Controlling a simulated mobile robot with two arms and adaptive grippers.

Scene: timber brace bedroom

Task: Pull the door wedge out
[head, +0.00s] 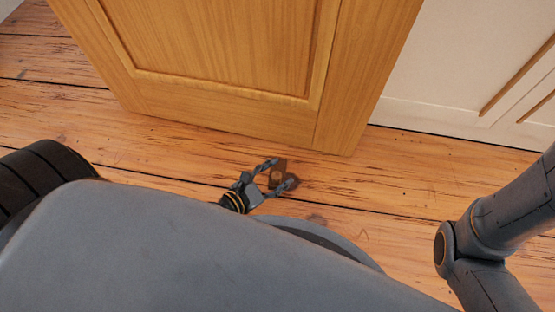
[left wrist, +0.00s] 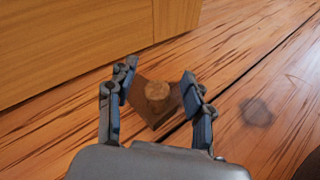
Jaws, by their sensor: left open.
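The door wedge (head: 278,174) is a small dark brown piece on the floor, just in front of the bottom edge of the wooden door (head: 215,45). In the left wrist view the wedge (left wrist: 157,97) shows a round knob on top, and a strip of floor seems to show between it and the door (left wrist: 70,40). My left gripper (head: 282,172) is open, with one finger on each side of the wedge. In the left wrist view the fingers (left wrist: 158,75) look apart from it; contact cannot be told. My right gripper is out of view.
The plank floor (head: 400,170) is clear around the wedge, with a dark round mark (left wrist: 257,111) to its right in the left wrist view. A white panelled wall (head: 440,70) stands at the right behind the door. My own body fills the lower head view.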

